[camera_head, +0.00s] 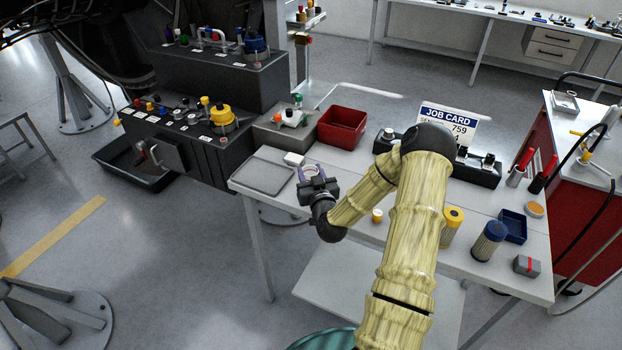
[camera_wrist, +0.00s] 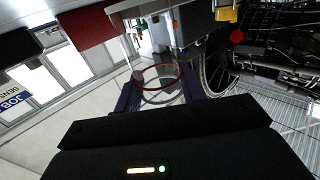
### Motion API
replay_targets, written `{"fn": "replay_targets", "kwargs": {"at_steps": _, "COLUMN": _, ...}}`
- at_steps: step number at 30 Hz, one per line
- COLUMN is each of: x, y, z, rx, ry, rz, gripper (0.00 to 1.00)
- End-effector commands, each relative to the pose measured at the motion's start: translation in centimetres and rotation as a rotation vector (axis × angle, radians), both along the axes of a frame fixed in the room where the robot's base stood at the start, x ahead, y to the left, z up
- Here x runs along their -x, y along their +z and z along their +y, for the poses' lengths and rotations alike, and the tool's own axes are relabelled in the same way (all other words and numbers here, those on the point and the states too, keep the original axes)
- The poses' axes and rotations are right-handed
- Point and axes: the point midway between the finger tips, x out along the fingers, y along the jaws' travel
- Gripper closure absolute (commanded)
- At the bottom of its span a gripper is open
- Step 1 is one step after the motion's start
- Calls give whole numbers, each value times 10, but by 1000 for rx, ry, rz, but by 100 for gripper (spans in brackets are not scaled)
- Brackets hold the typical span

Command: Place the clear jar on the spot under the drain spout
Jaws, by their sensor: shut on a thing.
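My gripper (camera_head: 312,174) is over the left end of the white table, its jaws closed around the clear jar. In the wrist view the jar (camera_wrist: 160,92) sits between the two purple fingers, with a red ring at its rim. In the head view the jar is small and mostly hidden by the gripper. I cannot surely make out the drain spout or the spot under it; a small fitting (camera_head: 141,149) shows on the dark bay unit above a black floor tray (camera_head: 108,158).
A grey tray (camera_head: 264,177), a white block (camera_head: 294,159) and a red bin (camera_head: 342,127) are close to my gripper. A job card (camera_head: 447,124), filters and a blue bin (camera_head: 512,226) stand farther right. Open floor lies left of the table.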

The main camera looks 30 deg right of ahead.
Motion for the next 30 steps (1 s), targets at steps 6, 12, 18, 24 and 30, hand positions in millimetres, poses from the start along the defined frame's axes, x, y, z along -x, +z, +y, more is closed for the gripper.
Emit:
{"fn": "replay_targets", "kwargs": {"at_steps": 6, "x": 0, "y": -24, "z": 0, "rx": -1, "ry": -1, "rz": 2, "gripper": 82}}
{"fn": "replay_targets", "kwargs": {"at_steps": 12, "x": 0, "y": -25, "z": 0, "rx": 1, "ry": -1, "rz": 0, "gripper": 82}}
{"fn": "replay_targets", "kwargs": {"at_steps": 18, "x": 0, "y": -29, "z": 0, "rx": 0, "ry": 0, "rz": 0, "gripper": 82}}
{"fn": "replay_targets", "kwargs": {"at_steps": 24, "x": 0, "y": -28, "z": 0, "rx": 0, "ry": 0, "rz": 1, "gripper": 38}}
{"fn": "replay_targets", "kwargs": {"at_steps": 30, "x": 0, "y": -27, "z": 0, "rx": 0, "ry": 0, "rz": 1, "gripper": 38}}
